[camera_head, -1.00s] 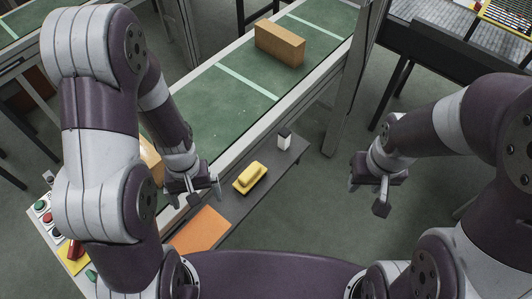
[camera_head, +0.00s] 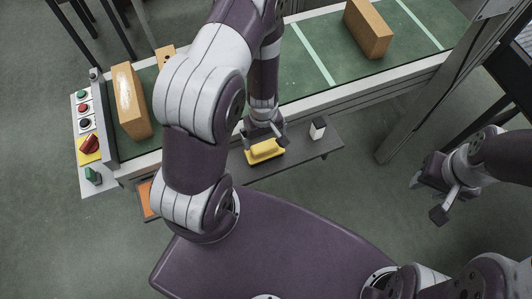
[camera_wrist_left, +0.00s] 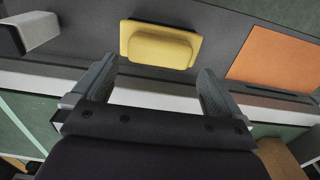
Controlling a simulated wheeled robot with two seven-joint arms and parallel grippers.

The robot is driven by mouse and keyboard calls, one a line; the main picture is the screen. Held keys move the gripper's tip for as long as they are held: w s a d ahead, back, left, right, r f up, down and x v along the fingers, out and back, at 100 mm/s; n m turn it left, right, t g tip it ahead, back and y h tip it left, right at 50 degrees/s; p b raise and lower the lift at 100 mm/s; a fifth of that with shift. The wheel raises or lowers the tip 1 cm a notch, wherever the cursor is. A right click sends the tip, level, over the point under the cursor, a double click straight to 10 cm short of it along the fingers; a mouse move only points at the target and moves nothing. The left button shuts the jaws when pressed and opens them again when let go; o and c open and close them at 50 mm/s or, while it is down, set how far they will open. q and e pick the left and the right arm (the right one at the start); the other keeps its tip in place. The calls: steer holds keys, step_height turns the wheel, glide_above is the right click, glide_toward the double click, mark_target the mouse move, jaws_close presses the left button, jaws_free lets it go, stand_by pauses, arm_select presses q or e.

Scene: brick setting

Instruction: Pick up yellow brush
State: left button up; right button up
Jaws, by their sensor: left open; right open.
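The yellow brush (camera_head: 265,152) lies on a narrow dark grey shelf (camera_head: 300,153) along the conveyor's near side. In the left wrist view the brush (camera_wrist_left: 159,44) is just beyond the fingertips, roughly centred between them. My left gripper (camera_head: 264,133) is open and empty, close to the brush at its conveyor side; the left wrist view shows its two fingers (camera_wrist_left: 155,85) apart. My right gripper (camera_head: 436,198) is open and empty over the floor at the right, far from the brush.
A black-and-white block (camera_head: 318,128) stands on the shelf to the right of the brush. An orange sheet (camera_wrist_left: 278,58) lies on its other side. The conveyor (camera_head: 310,62) carries cardboard boxes (camera_head: 368,28). A button panel (camera_head: 88,135) is at the left.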

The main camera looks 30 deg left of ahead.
mark_target(264, 146)
arm_select(q)
steer(key=f, duration=0.1)
steer(key=f+b, duration=0.1)
steer(key=f, duration=0.2)
steer(key=shift+s+d+f+b, duration=0.15)
steer(key=shift+d+f+b, duration=0.15)
steer(key=shift+a+f, duration=0.15)
steer(key=shift+f, duration=0.2)
steer(key=shift+c, duration=0.9)
steer(key=c, duration=0.6)
